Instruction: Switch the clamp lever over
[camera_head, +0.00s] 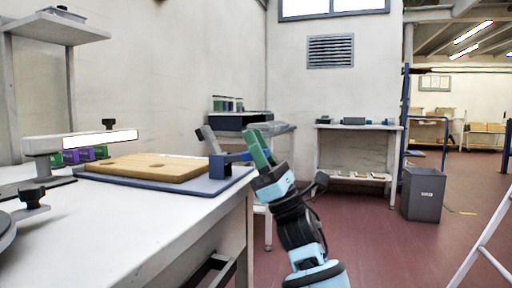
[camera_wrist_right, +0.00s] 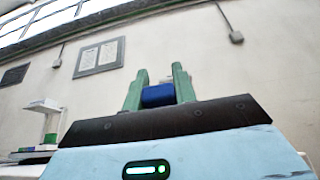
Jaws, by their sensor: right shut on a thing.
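The blue clamp (camera_head: 216,168) is at the right end of the blue-grey board on the workbench. A dark grey bar (camera_head: 207,138) slants up from it to the left. Its blue lever (camera_head: 237,157) reaches right to my right gripper (camera_head: 260,150). In the right wrist view, a blue block, the lever's end (camera_wrist_right: 158,95), sits between the two green fingers of my right gripper (camera_wrist_right: 160,88), which is shut on it. The fingers hide part of the lever in the head view. My left gripper is not in view.
A wooden board (camera_head: 150,166) lies on the blue-grey board (camera_head: 228,181) on the white workbench (camera_head: 120,232). A white beam (camera_head: 80,142) with a black knob stands at the left, by green and purple blocks. A grey bin (camera_head: 422,194) stands on open red floor at the right.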

